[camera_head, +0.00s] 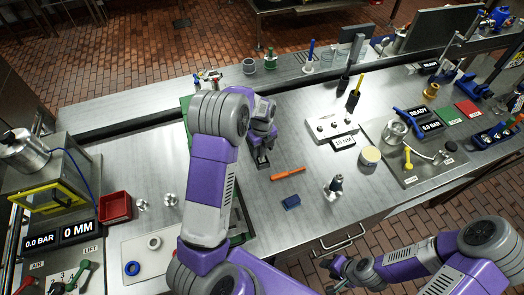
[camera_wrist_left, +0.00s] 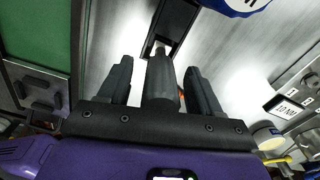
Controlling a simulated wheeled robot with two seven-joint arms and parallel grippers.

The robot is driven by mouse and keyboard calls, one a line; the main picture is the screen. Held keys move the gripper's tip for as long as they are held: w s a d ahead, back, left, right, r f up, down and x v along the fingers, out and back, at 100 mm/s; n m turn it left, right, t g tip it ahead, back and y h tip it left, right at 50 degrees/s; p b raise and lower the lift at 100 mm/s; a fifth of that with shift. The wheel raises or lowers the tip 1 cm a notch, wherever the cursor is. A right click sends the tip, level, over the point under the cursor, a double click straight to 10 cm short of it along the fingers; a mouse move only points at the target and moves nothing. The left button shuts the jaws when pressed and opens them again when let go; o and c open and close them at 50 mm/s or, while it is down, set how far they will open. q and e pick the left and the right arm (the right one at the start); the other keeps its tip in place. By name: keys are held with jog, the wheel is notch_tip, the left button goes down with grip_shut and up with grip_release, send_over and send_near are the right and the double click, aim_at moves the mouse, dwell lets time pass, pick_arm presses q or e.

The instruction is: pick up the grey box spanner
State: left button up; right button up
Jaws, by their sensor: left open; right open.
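My left gripper (camera_head: 262,160) is low over the metal bench with its fingers pointing down. In the left wrist view its two black fingers (camera_wrist_left: 160,75) are open. A dark grey upright cylinder (camera_wrist_left: 161,82), which looks like the box spanner, stands between them with a gap on each side. Its far end shows a light grey tip near a black slotted holder (camera_wrist_left: 178,22). In the head view the spanner is hidden by my gripper or too small to make out. My right gripper (camera_head: 338,270) is open and empty at the bench's front edge.
A red bin (camera_head: 115,206) is at left.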

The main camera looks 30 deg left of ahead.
pick_arm(q)
grip_shut()
dwell(0.4)
notch_tip(320, 180, up, 10)
dwell(0.5)
jog(key=shift+f, duration=0.1)
